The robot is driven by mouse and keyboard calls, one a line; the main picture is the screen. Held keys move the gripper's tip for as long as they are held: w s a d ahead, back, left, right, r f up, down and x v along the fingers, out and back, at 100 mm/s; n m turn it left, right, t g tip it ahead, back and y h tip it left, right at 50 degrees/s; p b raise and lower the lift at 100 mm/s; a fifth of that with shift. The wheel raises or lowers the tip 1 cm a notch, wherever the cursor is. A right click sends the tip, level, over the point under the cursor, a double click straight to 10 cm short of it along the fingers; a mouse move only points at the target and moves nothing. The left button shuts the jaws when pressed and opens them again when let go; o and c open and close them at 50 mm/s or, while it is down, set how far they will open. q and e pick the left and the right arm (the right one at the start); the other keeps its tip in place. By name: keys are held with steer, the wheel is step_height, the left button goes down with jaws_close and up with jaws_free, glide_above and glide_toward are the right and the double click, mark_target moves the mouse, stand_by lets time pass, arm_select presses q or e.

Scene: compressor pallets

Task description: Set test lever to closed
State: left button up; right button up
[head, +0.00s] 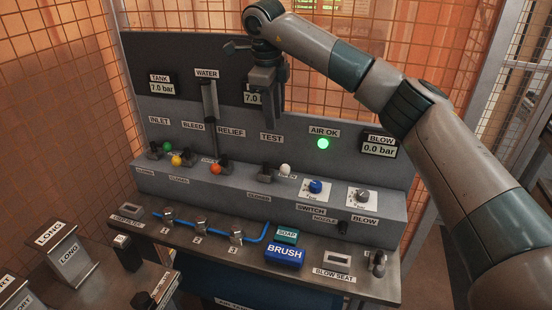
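The test lever has a white knob (285,169) on a short dark arm. It sits on the grey console ledge below the TEST label (271,138). The knob points to the right, away from the CLOSED label (259,197), which lies below and left of it. My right gripper (270,122) hangs fingers-down in front of the back panel, above the TEST label and apart from the lever. Its fingers are dark and seen nearly in line, so their gap is unclear. I see nothing held in it. My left gripper is not in view.
Levers with green (167,146), yellow (177,160) and orange (215,169) knobs stand left of the test lever. A blue knob (316,186) and a grey knob (362,195) are to its right. The green AIR OK lamp (323,144) is lit. Mesh fencing surrounds the bench.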

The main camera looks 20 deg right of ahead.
mark_target(276, 168)
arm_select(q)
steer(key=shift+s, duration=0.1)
arm_select(e)
steer(key=shift+f, duration=0.15)
